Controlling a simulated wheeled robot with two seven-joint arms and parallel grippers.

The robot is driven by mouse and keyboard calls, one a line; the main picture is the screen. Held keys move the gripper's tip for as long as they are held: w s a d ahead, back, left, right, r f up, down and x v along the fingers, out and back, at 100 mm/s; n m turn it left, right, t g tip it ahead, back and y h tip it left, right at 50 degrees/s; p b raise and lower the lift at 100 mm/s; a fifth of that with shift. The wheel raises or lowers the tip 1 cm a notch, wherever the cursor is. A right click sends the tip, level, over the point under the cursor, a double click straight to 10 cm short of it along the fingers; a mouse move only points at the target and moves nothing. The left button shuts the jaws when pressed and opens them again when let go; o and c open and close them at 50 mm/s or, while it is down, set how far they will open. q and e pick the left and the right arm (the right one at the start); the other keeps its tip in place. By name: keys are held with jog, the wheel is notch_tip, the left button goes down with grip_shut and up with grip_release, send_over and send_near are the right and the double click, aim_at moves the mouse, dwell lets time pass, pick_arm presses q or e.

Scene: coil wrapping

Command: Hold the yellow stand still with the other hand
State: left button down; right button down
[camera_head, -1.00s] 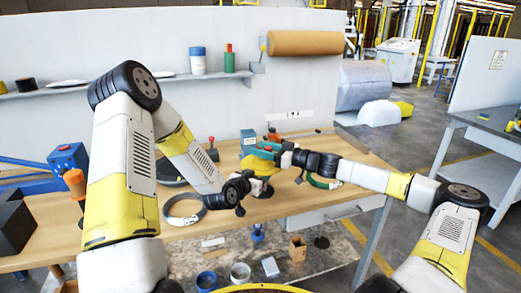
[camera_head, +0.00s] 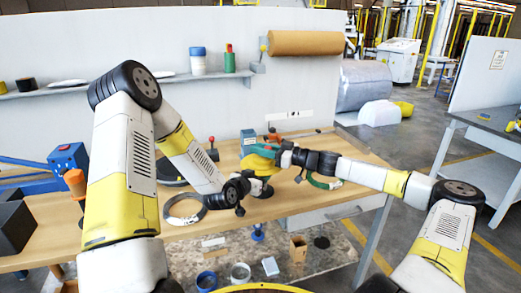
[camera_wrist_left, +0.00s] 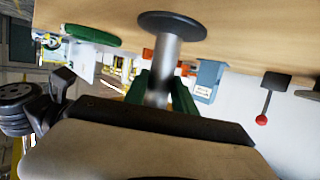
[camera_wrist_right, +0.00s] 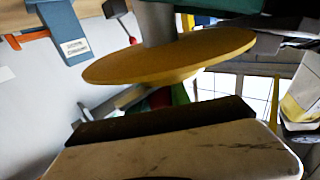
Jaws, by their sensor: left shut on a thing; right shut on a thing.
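The yellow stand (camera_head: 258,163) stands upright on the wooden table, with a yellow disc on a grey post and a dark round base. In the left wrist view the post (camera_wrist_left: 167,60) is between the green fingers of my left gripper (camera_wrist_left: 160,88), shut on it below the disc. The dark base (camera_wrist_left: 172,25) rests on the table. My right gripper (camera_head: 276,155) is at the top of the stand, its green fingers closed together there. In the right wrist view the yellow disc (camera_wrist_right: 170,55) hides most of those fingers, so the exact contact cannot be seen.
A grey ring (camera_head: 183,210) and a green ring (camera_head: 325,183) lie on the table either side of the stand. A blue block (camera_head: 248,136) and a red-knobbed lever (camera_head: 212,150) are behind. Cups and small boxes stand on the lower shelf.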

aim_at(261, 159)
jog(key=n+g, duration=0.2)
jog(key=g, duration=0.1)
jog(key=s+n+g+y, duration=0.1)
jog(key=n+g, duration=0.1)
jog(key=g, duration=0.1)
jog(key=n+g, duration=0.2)
jog(key=g, duration=0.2)
jog(key=shift+s+a, duration=0.15)
jog(key=n+g, duration=0.2)
jog(key=s+n+g+h, duration=0.1)
jog(key=n+g, duration=0.1)
jog(key=g, duration=0.1)
jog(key=shift+s+d+r+n+g+h, duration=0.1)
jog(key=shift+n+g+h, duration=0.25)
jog(key=shift+g, duration=0.15)
jog(key=shift+s+d+r+n+g+h, duration=0.1)
jog(key=shift+n+g+h, duration=0.2)
jog(key=shift+g, duration=0.2)
jog(key=shift+n, duration=0.25)
jog(key=shift+s+d+f+g+h, duration=0.1)
jog(key=shift+s+g+h, duration=0.15)
jog(key=shift+g, duration=0.25)
jog(key=c, duration=1.2)
grip_release()
notch_tip(261, 159, up, 10)
jog(key=shift+f, duration=0.1)
